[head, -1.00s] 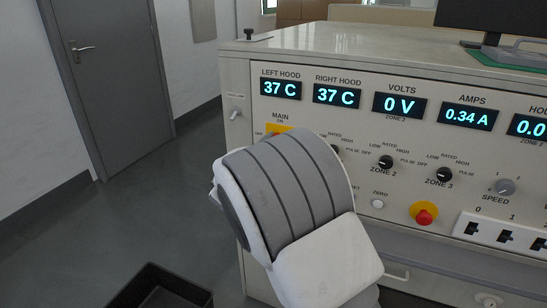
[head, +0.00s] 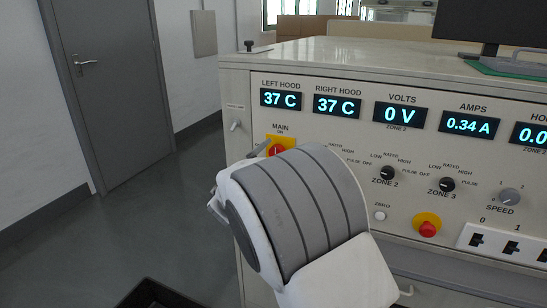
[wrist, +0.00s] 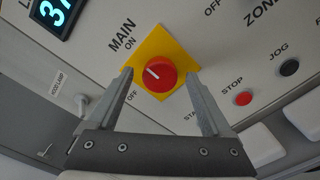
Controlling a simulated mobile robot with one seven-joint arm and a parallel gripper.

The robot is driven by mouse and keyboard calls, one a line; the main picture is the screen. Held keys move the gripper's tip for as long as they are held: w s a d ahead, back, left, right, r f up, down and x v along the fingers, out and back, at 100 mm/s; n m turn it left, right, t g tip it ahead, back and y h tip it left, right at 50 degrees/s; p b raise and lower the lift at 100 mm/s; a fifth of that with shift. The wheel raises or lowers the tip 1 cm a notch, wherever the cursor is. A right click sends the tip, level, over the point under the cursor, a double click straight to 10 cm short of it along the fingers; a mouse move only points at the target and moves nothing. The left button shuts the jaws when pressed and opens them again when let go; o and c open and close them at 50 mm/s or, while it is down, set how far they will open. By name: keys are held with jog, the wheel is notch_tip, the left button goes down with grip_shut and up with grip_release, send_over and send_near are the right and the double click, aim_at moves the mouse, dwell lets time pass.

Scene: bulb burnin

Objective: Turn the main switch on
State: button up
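The main switch (wrist: 160,76) is a round red knob on a yellow plate (wrist: 170,45), with ON and OFF printed beside it. Its short white mark points roughly to the left in the wrist view; I cannot tell its exact setting. In the head view the switch (head: 277,150) shows only partly above my arm. My gripper (wrist: 160,82) is open and empty. Its fingers lie on either side of the knob in the wrist view, with a gap on both sides. How close the tips are to the panel is unclear.
The cabinet panel (head: 340,130) carries lit displays, zone knobs and a red emergency button (head: 427,229). In the wrist view a red STOP button (wrist: 243,98) and a black JOG button (wrist: 289,67) sit to the right. A small lever (wrist: 82,103) sits to the left. A dark bin (head: 150,292) stands on the floor.

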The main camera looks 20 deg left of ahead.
jog(key=s+a+p, duration=0.1)
jog(key=s+p, duration=0.2)
jog(key=s, duration=1.4)
jog(key=shift+s+a, duration=0.15)
jog(key=shift+s, duration=0.05)
